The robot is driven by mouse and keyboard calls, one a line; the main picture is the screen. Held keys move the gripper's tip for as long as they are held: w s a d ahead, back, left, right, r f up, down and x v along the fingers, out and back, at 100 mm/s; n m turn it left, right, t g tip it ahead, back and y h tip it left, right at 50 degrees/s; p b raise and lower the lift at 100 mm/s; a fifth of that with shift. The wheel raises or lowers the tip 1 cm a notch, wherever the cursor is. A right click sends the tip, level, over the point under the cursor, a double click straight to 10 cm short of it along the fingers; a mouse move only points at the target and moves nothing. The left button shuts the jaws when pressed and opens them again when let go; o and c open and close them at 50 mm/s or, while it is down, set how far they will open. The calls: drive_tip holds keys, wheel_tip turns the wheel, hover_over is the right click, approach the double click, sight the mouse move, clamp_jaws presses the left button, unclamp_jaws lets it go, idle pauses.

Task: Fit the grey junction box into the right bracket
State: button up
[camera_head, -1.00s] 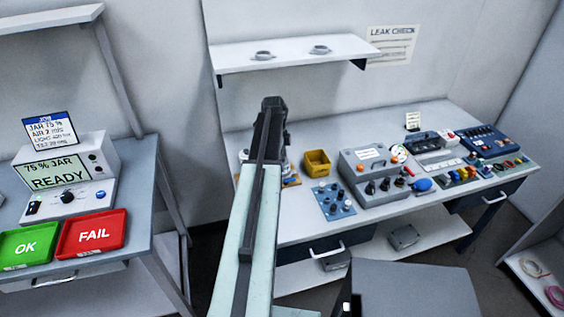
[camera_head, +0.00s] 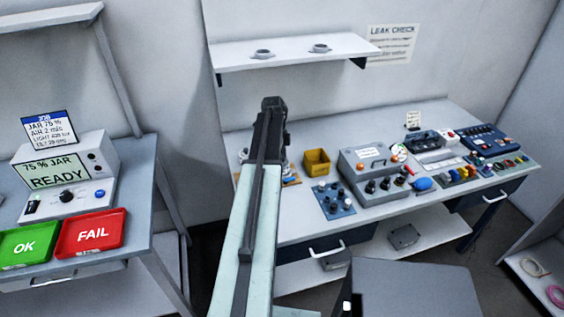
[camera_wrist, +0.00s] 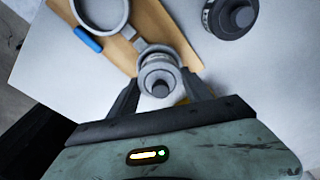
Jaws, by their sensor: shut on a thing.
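My gripper (camera_wrist: 160,88) is shut on a grey round housing with a dark centre knob (camera_wrist: 160,74), seen from above in the wrist view. I take it for the grey junction box. It is over or on a tan board (camera_wrist: 120,52); I cannot tell whether it touches. A grey ring (camera_wrist: 99,14), open in the middle, is on the board at upper left. I cannot tell whether a second ring lies under the housing. In the head view my arm hides most of the board (camera_head: 291,181) and the held housing.
A similar grey round part (camera_wrist: 231,16) stands right of the board. A blue piece (camera_wrist: 87,39) lies by the ring. On the bench, a yellow bin (camera_head: 317,162), a blue knob panel (camera_head: 334,200) and a grey control box (camera_head: 372,178) stand right of my arm. A shelf (camera_head: 295,54) hangs above.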

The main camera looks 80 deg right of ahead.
drive_tip(key=shift+f+b, duration=0.55)
drive_tip(key=shift+f, duration=0.05)
idle(0.4)
drive_tip(key=o, duration=1.2)
wheel_tip(320, 180, up, 7)
drive_tip(key=p, duration=0.7)
drive_tip(key=shift+w+r, duration=0.1)
drive_tip(key=shift+w, duration=0.05)
